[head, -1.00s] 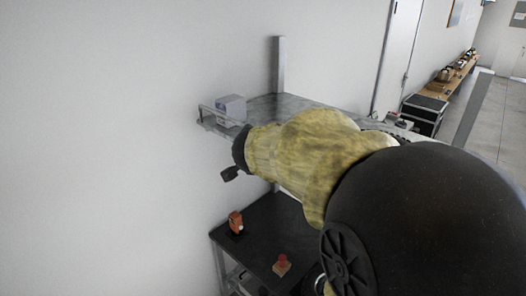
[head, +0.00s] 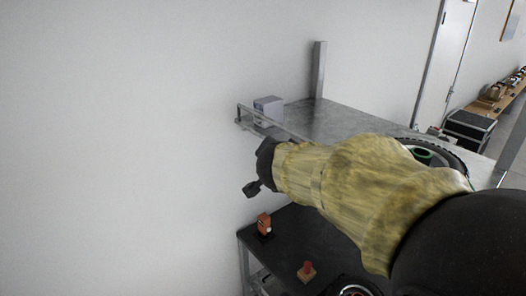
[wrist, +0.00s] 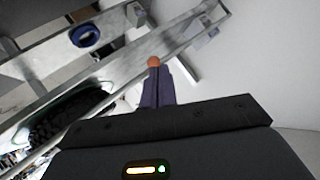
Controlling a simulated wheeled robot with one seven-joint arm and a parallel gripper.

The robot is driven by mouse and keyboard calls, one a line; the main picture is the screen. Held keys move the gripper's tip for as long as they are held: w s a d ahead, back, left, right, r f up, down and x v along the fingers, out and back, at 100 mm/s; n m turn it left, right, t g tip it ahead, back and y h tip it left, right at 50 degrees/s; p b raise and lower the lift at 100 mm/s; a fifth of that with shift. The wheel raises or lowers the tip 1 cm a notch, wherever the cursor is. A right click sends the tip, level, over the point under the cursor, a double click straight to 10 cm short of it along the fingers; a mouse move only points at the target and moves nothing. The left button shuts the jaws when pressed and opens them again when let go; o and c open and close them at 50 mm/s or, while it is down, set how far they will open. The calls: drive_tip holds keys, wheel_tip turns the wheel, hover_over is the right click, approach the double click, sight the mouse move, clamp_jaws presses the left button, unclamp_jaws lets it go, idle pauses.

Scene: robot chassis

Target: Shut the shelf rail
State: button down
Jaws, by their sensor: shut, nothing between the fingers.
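The shelf rail (head: 262,119) is a thin metal bar along the near left edge of the upper shelf (head: 345,121). Its left end shows in the head view; the arm hides its right part. My gripper (head: 250,189) is below and slightly right of that left end, in front of the shelf. In the head view it appears apart from the rail. In the wrist view, the dark fingers are together with an orange tip (wrist: 154,63), empty. A long metal bar (wrist: 115,72) runs diagonally behind them; contact cannot be judged there.
A grey box (head: 268,109) stands behind the rail, and a wheel (head: 432,155) lies on the upper shelf. The dark lower shelf (head: 300,232) holds an orange item (head: 264,224) and a red button (head: 307,269). A bare white wall fills the left.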

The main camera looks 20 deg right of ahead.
drive_tip(key=s+a+f+n+g+y+b, duration=0.1)
drive_tip(key=a+f+n+y+b, duration=0.4)
drive_tip(key=f, duration=0.6)
drive_tip(key=s+a+f+n+g+y+b, duration=0.1)
drive_tip(key=a+f+n+b, duration=0.4)
drive_tip(key=f, duration=0.7)
drive_tip(key=s+a+f+n+g+b, duration=0.1)
drive_tip(key=s+f+g+b, duration=0.1)
drive_tip(key=s+f, duration=0.3)
drive_tip(key=s+a+f+n+g+b, duration=0.1)
drive_tip(key=s+f+g, duration=0.3)
drive_tip(key=f, duration=0.6)
drive_tip(key=shift+s+a+f+b, duration=0.25)
drive_tip(key=shift+s+b, duration=0.3)
drive_tip(key=shift+s, duration=0.7)
drive_tip(key=shift+w, duration=0.1)
